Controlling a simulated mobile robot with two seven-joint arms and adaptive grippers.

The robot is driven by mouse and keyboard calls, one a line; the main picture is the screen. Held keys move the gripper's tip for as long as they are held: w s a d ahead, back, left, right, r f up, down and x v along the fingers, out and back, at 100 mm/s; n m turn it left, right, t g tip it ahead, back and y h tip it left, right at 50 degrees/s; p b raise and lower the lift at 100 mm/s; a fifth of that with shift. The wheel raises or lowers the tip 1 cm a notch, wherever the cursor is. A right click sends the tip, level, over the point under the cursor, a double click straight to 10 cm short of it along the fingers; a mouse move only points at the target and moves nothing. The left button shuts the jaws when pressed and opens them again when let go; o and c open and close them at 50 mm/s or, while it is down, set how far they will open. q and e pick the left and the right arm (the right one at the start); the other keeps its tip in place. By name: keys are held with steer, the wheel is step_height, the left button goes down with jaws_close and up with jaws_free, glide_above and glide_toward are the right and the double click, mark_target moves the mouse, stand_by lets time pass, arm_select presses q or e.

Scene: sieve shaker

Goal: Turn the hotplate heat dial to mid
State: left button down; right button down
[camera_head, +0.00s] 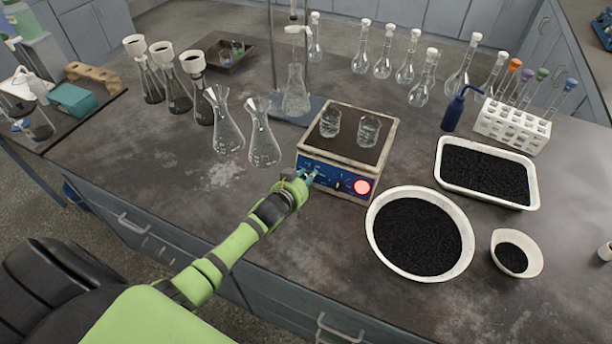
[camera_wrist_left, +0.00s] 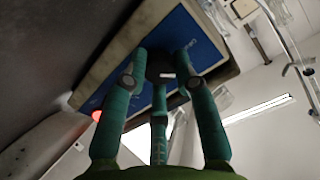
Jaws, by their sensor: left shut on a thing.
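The hotplate (camera_head: 378,139) stands near the middle of the bench, with two small glass beakers on its dark top. Its blue front panel (camera_head: 323,177) carries a black knob and a lit red round light (camera_head: 361,187). My left gripper (camera_head: 308,177) is at the left part of this panel and hides what it holds there in the head view. In the left wrist view, its teal fingers (camera_wrist_left: 160,85) are closed around a dark round dial (camera_wrist_left: 161,66) with a light mark, on the blue panel (camera_wrist_left: 187,38). My right gripper is in neither view.
Two glass flasks (camera_head: 263,140) stand left of the hotplate. A white bowl of black granules (camera_head: 446,267) sits close at its front right, and a white tray (camera_head: 533,200) lies farther right. Bare bench lies in front of the hotplate.

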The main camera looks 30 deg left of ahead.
arm_select(q)
steer(key=m, duration=0.3)
steer(key=shift+m+p, duration=0.3)
steer(key=shift+m, duration=0.1)
steer(key=m, duration=0.3)
steer(key=shift+r, duration=0.1)
steer(key=m+p, duration=0.1)
steer(key=m, duration=0.5)
steer(key=shift+y, duration=0.4)
steer(key=shift+m, duration=0.5)
steer(key=shift+d, duration=0.1)
steer(key=c, duration=1)
jaws_free()
steer(key=v, duration=1.2)
